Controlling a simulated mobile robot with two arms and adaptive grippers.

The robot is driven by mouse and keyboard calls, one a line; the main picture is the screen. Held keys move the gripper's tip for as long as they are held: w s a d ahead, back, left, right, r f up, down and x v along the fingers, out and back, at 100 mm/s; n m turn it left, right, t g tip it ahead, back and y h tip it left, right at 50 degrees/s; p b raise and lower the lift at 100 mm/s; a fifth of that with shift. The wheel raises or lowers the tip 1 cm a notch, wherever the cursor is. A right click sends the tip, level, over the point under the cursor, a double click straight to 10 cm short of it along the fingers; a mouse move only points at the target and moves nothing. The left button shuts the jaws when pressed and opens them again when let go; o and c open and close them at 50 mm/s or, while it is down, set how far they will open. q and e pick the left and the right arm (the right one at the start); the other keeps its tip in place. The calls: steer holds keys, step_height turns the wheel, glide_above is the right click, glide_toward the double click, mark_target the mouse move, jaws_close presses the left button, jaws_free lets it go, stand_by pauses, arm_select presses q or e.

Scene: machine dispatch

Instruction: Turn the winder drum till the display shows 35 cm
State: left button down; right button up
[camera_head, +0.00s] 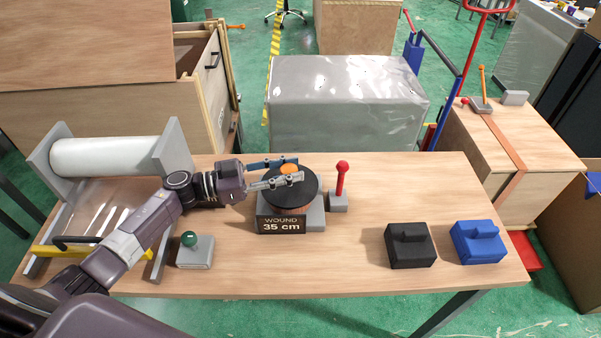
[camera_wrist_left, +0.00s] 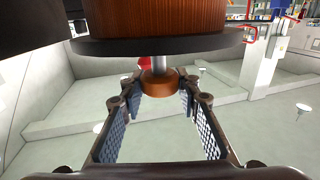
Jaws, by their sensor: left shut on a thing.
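The winder drum (camera_head: 291,190) stands on the table, with a dark round top and an orange-brown knob (camera_head: 289,169). The display (camera_head: 282,226) on its front reads "WOUND 35 cm". My left gripper (camera_head: 299,170) reaches in from the left over the drum top and is shut on the knob, one finger on each side. In the left wrist view the knob (camera_wrist_left: 157,84) sits between the fingertips of the left gripper (camera_wrist_left: 160,92), on a grey shaft below the drum's dark flange (camera_wrist_left: 158,44). My right gripper is not in view.
A red lever (camera_head: 342,179) stands close right of the drum. A green button (camera_head: 189,239) on a grey block is at front left. A white roll (camera_head: 105,157) sits in a stand on the left. Black (camera_head: 408,248) and blue (camera_head: 477,246) blocks are at right; the table between is clear.

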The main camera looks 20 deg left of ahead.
arm_select(q)
steer(key=c, duration=1.4)
jaws_free()
steer(key=shift+c, duration=0.2)
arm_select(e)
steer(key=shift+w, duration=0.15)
arm_select(q)
steer(key=shift+a, duration=0.15)
steer(key=v, duration=1.2)
